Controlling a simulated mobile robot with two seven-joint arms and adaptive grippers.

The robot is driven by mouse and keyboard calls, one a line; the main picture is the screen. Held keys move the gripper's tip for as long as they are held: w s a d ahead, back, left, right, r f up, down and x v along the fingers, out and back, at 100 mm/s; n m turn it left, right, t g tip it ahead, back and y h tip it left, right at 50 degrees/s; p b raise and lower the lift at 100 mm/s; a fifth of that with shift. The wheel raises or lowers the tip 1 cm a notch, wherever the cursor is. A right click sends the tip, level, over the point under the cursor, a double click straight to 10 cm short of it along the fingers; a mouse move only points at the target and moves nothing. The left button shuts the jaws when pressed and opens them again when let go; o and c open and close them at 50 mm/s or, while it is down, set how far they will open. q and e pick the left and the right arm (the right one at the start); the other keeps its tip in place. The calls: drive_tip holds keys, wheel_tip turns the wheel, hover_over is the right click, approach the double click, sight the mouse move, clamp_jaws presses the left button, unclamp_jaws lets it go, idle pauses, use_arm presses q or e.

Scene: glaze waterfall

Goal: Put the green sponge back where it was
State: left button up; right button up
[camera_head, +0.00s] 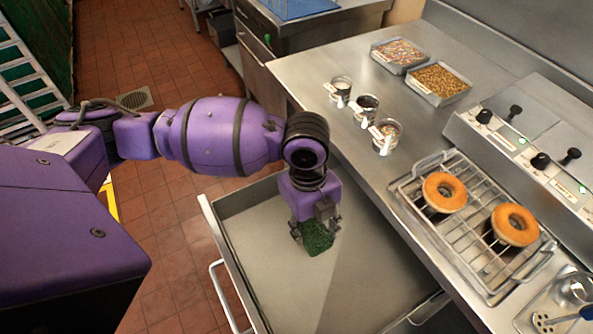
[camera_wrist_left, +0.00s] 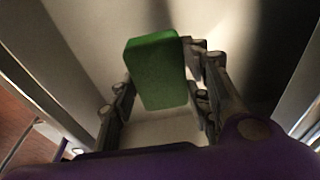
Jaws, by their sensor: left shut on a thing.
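The green sponge (camera_head: 317,238) is in my left gripper (camera_head: 314,226), inside the open drawer (camera_head: 350,290) under the counter. In the left wrist view the sponge (camera_wrist_left: 157,70) is a green block between the two fingers of my left gripper (camera_wrist_left: 160,95). The gripper is shut on it. The pale drawer floor lies behind the sponge, and I cannot tell whether the sponge touches it. My right gripper is not in view.
The steel counter (camera_head: 395,165) is right of the drawer. It holds a wire rack (camera_head: 478,232) with two donuts, several small cups (camera_head: 366,107) and two topping trays (camera_head: 440,82). The rest of the visible drawer floor is clear. A ladder (camera_head: 30,75) stands at the far left.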

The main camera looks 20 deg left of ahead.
use_arm(q)
drive_tip(key=w+a+f, duration=0.1)
drive_tip(key=f, duration=0.1)
drive_tip(key=w+a+f, duration=0.1)
drive_tip(key=w+f, duration=0.1)
drive_tip(key=w+a+f, duration=0.1)
drive_tip(key=shift+w+f+b, duration=0.3)
drive_tip(key=shift+w+f, duration=0.05)
drive_tip(key=shift+f, duration=0.05)
drive_tip(key=shift+w+a+f, duration=0.1)
drive_tip(key=shift+w+f, duration=0.05)
drive_tip(key=shift+f, duration=1.6)
drive_tip(key=shift+f, duration=0.2)
drive_tip(key=o, duration=1.1)
drive_tip(key=shift+o, duration=0.2)
wheel_tip(320, 180, up, 12)
drive_tip(key=w+a, duration=0.1)
drive_tip(key=shift+a+r, duration=0.2)
